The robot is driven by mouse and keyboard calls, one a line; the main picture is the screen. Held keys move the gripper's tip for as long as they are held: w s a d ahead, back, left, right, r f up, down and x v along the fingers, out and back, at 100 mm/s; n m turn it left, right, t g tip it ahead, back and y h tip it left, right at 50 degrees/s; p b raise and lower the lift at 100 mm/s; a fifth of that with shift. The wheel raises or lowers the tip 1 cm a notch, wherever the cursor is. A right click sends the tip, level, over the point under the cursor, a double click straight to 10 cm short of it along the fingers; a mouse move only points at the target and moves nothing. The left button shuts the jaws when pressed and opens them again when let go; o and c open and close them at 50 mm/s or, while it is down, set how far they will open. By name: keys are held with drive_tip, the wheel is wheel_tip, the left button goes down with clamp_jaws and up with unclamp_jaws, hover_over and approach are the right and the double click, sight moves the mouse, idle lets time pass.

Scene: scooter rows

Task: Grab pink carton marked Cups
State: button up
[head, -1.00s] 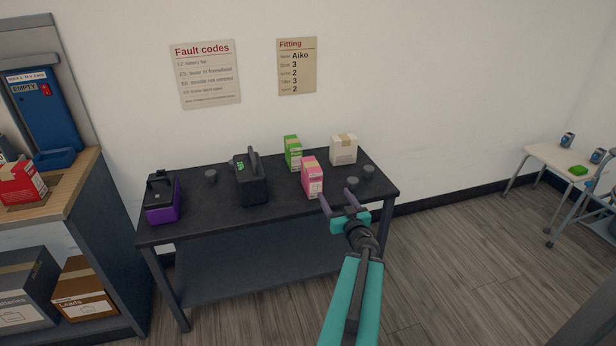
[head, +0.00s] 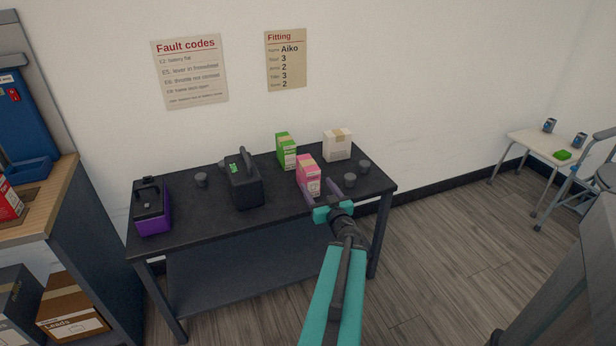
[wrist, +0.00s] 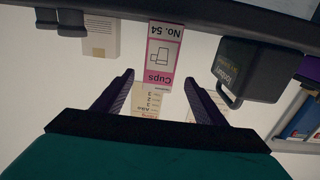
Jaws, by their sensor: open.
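The pink carton (head: 308,174) stands upright on the dark table (head: 225,222), near its right part. In the wrist view the carton (wrist: 162,55) appears upside down, with "Cups" and "No. 54" on its label. It is ahead of the fingertips and roughly centred between them. My gripper (head: 325,196) is open at the table's front, close before the carton. In the wrist view the purple fingers of my gripper (wrist: 158,78) are spread wide with nothing between them.
A green carton (head: 286,151) stands behind the pink one, and a white box (head: 337,145) behind right. Small dark cylinders (head: 349,180) stand close on the right. A black case with a handle (head: 244,186) is to the left, a purple-sided box (head: 152,212) farther left.

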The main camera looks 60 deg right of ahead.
sight(314, 180)
drive_tip(key=shift+d, duration=0.1)
drive_tip(key=b+x, duration=0.1)
drive_tip(key=x, duration=0.6)
drive_tip(key=shift+w+d+b, duration=0.2)
drive_tip(key=shift+b, duration=0.15)
drive_tip(key=shift+w+d, duration=0.2)
drive_tip(key=shift+w, duration=0.15)
drive_tip(key=shift+r+b+x, duration=0.15)
drive_tip(key=shift+b+x, duration=0.05)
drive_tip(key=shift+x, duration=1.1)
drive_tip(key=shift+r+b+x, duration=0.15)
drive_tip(key=shift+x, duration=1.15)
drive_tip(key=c, duration=1.3)
drive_tip(key=shift+r, duration=0.2)
